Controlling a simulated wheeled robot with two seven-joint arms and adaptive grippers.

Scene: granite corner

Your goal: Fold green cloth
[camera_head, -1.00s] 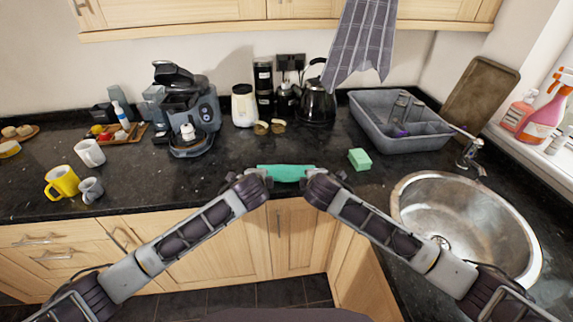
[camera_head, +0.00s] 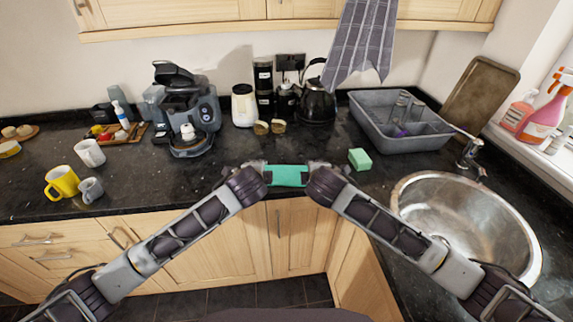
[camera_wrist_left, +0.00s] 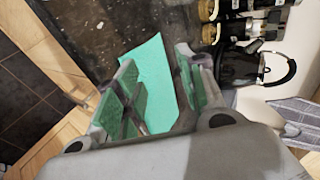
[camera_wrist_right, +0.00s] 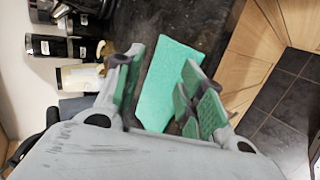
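The green cloth (camera_head: 288,175) lies as a small flat rectangle near the front edge of the black counter, between my two grippers. My left gripper (camera_head: 258,166) is at its left end and my right gripper (camera_head: 318,168) at its right end. In the left wrist view the cloth (camera_wrist_left: 153,80) shows between the spread fingers of my left gripper (camera_wrist_left: 160,95). In the right wrist view the cloth (camera_wrist_right: 168,82) lies beyond the spread fingers of my right gripper (camera_wrist_right: 160,85). Both grippers look open. Whether any finger touches the cloth is unclear.
A green sponge (camera_head: 360,159) lies right of the cloth. A grey dish rack (camera_head: 400,140) and round sink (camera_head: 405,220) are farther right. A coffee machine (camera_head: 190,110), black kettle (camera_head: 317,103) and mugs (camera_head: 62,182) stand on the counter.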

